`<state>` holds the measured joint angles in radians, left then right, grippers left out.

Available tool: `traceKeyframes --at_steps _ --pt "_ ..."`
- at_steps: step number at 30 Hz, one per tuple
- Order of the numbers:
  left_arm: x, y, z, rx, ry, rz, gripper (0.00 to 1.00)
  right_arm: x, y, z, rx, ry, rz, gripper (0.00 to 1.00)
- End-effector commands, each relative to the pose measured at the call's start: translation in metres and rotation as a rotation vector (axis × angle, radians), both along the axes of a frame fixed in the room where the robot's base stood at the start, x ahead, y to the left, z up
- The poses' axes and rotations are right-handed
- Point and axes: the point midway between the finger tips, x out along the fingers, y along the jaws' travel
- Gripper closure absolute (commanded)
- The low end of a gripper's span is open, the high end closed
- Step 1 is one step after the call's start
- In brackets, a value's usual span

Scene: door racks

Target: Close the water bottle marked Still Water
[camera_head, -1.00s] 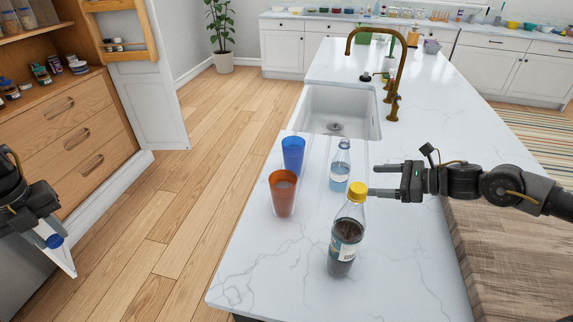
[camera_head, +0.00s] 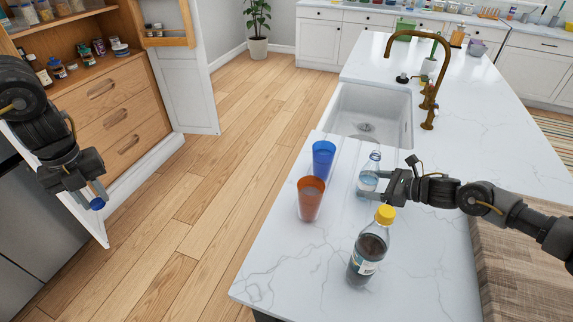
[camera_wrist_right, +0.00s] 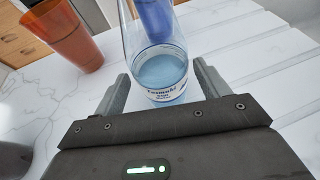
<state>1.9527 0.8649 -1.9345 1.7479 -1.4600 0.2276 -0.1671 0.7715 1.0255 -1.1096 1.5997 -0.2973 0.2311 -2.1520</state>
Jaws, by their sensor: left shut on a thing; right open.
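A clear bottle (camera_head: 372,162) with pale blue water stands upright on the white counter. Its top shows no coloured cap. It also shows in the right wrist view (camera_wrist_right: 162,75), with a white label too small to read surely. My right gripper (camera_head: 371,184) is open, its fingers on either side of the bottle's lower body; the wrist view shows the same fingers (camera_wrist_right: 162,92). Whether they touch it I cannot tell. My left gripper (camera_head: 96,198) is shut on a blue cap (camera_head: 98,204), out over the floor at the left, far from the bottle.
A dark bottle with a yellow cap (camera_head: 369,248) stands just in front of my right gripper. An orange cup (camera_head: 310,200) and a blue cup (camera_head: 323,158) stand left of the clear bottle. The sink (camera_head: 370,115) and brass tap (camera_head: 430,85) lie behind. The front left counter is clear.

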Motion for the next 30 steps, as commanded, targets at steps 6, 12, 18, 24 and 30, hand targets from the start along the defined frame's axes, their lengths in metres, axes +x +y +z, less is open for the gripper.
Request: traceKeyframes --at_steps 6,12,18,24,30 --pt "0.0001 0.0006 0.0039 0.000 0.001 0.002 0.94 0.0072 0.0089 -0.0061 0.000 0.002 0.001 0.26" --pt "0.0008 0.0002 0.0034 0.000 0.001 0.001 0.94 0.0068 0.0078 -0.0066 -0.001 0.002 0.000 0.26" --pt "0.0008 0.0002 0.0032 0.000 0.001 0.001 0.94 0.0070 0.0079 -0.0065 -0.001 0.002 0.000 0.41" --pt "0.0004 0.0006 0.0033 0.000 0.001 0.002 0.94 0.0071 0.0081 -0.0065 -0.001 0.002 0.000 0.68" --pt "0.0006 0.0003 0.0035 0.000 0.001 0.001 0.94 0.0071 0.0078 -0.0057 0.000 0.000 0.000 0.79"
